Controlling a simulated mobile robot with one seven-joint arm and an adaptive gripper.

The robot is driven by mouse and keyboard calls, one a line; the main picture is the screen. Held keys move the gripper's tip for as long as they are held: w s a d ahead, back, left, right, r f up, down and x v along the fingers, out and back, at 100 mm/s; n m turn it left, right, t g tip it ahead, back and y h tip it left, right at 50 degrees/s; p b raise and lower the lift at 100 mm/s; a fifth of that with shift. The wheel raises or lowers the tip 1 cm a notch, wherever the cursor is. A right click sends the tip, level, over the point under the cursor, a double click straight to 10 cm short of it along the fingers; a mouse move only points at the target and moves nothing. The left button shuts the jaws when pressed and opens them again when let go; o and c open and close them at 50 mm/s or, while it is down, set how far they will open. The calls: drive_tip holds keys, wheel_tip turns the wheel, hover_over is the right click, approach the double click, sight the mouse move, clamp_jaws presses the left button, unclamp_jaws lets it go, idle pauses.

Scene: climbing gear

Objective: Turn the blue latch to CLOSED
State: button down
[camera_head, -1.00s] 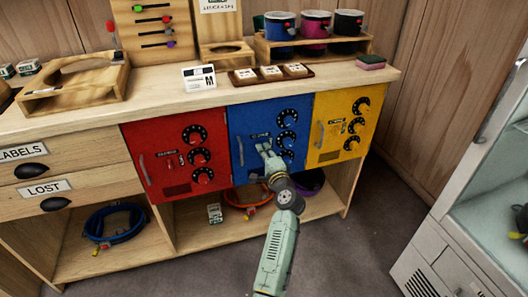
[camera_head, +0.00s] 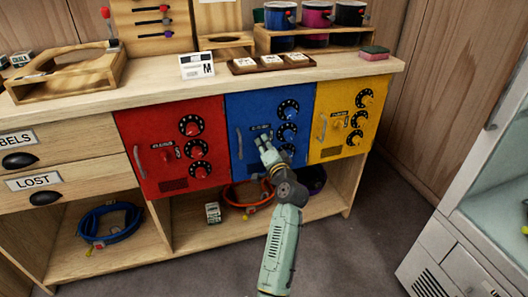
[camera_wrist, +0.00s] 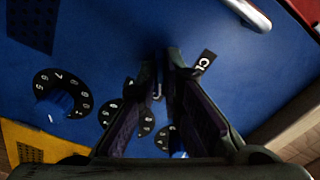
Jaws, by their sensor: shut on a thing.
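The blue cabinet door (camera_head: 240,108) is in the middle of the row, with its dials on the right and a handle on the left. My gripper (camera_head: 266,141) is at the door, left of the dials and just below a small label. In the wrist view, the fingertips of my gripper (camera_wrist: 166,58) are close together at the blue door (camera_wrist: 120,40). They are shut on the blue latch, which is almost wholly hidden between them. Which way the latch points cannot be told.
A red door (camera_head: 150,128) is on the left and a yellow door (camera_head: 325,95) on the right. Blue dials (camera_wrist: 55,105) lie close to my fingers, and a metal handle (camera_wrist: 248,14) is at the upper right.

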drive_tip(key=n+b, duration=1)
drive_tip(key=n, duration=0.2)
drive_tip(key=shift+b, duration=0.3)
drive_tip(key=shift+n, duration=0.3)
drive_tip(key=c, duration=1.7)
unclamp_jaws()
drive_tip(key=v, duration=0.7)
drive_tip(key=shift+s, duration=0.2)
